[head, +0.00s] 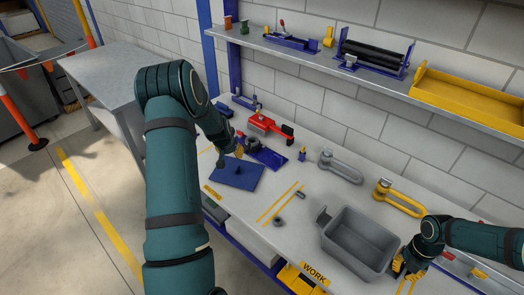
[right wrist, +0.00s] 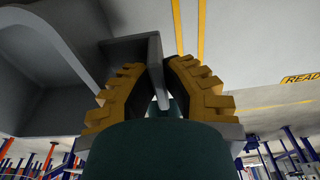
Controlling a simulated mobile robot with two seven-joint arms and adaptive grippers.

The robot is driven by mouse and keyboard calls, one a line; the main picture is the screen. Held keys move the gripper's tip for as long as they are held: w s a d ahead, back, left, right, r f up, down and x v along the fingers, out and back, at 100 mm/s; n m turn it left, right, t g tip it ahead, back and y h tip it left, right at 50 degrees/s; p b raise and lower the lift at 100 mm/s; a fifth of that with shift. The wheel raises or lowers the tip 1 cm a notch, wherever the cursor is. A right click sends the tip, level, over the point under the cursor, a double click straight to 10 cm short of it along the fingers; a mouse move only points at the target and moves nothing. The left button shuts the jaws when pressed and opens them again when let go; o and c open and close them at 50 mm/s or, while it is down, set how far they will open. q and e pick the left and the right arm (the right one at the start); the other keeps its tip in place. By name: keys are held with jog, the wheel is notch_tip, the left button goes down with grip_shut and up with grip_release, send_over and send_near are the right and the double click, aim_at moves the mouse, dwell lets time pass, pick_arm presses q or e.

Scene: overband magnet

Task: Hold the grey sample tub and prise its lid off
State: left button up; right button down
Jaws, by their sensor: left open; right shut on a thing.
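A large grey open-topped bin (head: 345,252) stands at the front right of the bench. It has no lid on it, and a lug sticks out at its left end. My right gripper (head: 402,266) is at its right end. In the right wrist view my right gripper (right wrist: 163,78) is shut on a grey lug (right wrist: 155,48) beside the bin wall (right wrist: 60,98). A small dark grey round pot (head: 253,144) sits near the blue tray; I cannot tell if it is the sample tub or has a lid. My left gripper (head: 227,153) is open beside it, partly hidden by its arm.
A blue plate (head: 240,176) lies in front of my left gripper. A red tool (head: 264,124), a grey shackle (head: 341,167) and a yellow shackle (head: 398,198) lie along the back. A small grey ring (head: 278,222) lies mid-bench. A shelf (head: 330,64) runs above.

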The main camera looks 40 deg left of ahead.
jog(key=c, duration=1)
grip_release()
notch_tip(320, 180, up, 20)
jog(key=w+p, duration=0.1)
jog(key=p, duration=0.4)
jog(key=shift+w+p, duration=0.3)
jog(key=shift+f, duration=0.1)
